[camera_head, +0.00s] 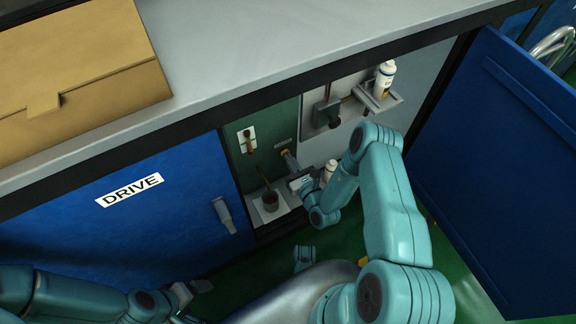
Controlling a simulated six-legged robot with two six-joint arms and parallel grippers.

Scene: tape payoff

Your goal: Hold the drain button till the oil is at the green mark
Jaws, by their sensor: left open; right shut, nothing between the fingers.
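The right gripper (290,160) is shut and empty. Its tip is at a small yellowish button (284,151) on the green panel inside the open cabinet; I cannot tell if it is pressed in. A sight gauge (246,140) on a pale plate is at the panel's upper left. Its oil level and green mark are too small to read. A thin brown line (262,178), perhaps oil, runs down into a dark cup (270,201) below. The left gripper (190,294) is open and low at the front, away from the panel.
A blue door marked DRIVE (130,192) is at left, and an open blue door (510,150) is at right. A white bottle (386,76) stands on a small shelf; another bottle (330,168) is lower, behind my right arm. A cardboard box (80,80) lies on the grey top.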

